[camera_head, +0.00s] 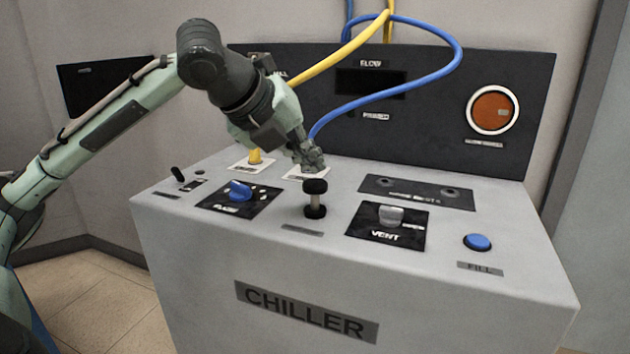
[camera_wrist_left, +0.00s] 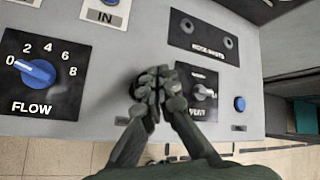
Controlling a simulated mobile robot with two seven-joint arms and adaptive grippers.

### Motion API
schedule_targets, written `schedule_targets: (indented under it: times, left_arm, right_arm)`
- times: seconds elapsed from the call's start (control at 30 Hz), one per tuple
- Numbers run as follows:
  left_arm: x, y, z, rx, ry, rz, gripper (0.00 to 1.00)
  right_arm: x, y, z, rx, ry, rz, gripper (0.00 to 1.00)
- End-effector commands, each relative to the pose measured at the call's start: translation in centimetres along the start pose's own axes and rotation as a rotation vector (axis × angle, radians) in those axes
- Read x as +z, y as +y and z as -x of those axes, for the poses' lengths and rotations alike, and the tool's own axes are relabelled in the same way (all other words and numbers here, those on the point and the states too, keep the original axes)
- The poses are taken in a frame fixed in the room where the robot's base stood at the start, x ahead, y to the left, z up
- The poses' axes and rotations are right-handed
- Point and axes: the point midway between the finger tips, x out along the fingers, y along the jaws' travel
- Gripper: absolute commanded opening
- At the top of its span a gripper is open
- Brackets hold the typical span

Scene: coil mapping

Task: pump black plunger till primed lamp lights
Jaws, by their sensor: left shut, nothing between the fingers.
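The black plunger (camera_head: 315,198) stands upright on the chiller's grey top (camera_head: 270,222), with a black knob, a pale shaft and a black base; a length of shaft shows between knob and base. My left gripper (camera_head: 311,160) is shut and empty, just above the plunger knob; I cannot tell whether it touches. In the left wrist view my left gripper (camera_wrist_left: 158,82) hides most of the plunger. The primed label (camera_head: 376,116) is on the dark back panel (camera_head: 290,110), under the dark flow display (camera_head: 370,82); no lit lamp shows there. My right gripper is not in view.
The blue flow knob (camera_head: 240,190) is left of the plunger; the grey vent knob (camera_head: 390,215) and blue fill button (camera_head: 477,242) are right. Yellow (camera_head: 345,50) and blue (camera_head: 400,88) hoses hang behind my gripper. A round orange lamp (camera_head: 493,110) is at the panel's right.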

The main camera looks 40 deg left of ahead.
Motion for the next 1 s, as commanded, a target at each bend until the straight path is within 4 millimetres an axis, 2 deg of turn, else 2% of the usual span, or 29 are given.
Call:
schedule_targets:
  times: [1.0]
  left_arm:
    - [-0.44, 0.43, -0.60, 0.000, 0.000, 0.000, 0.00]
  right_arm:
    - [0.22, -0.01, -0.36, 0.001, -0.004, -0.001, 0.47]
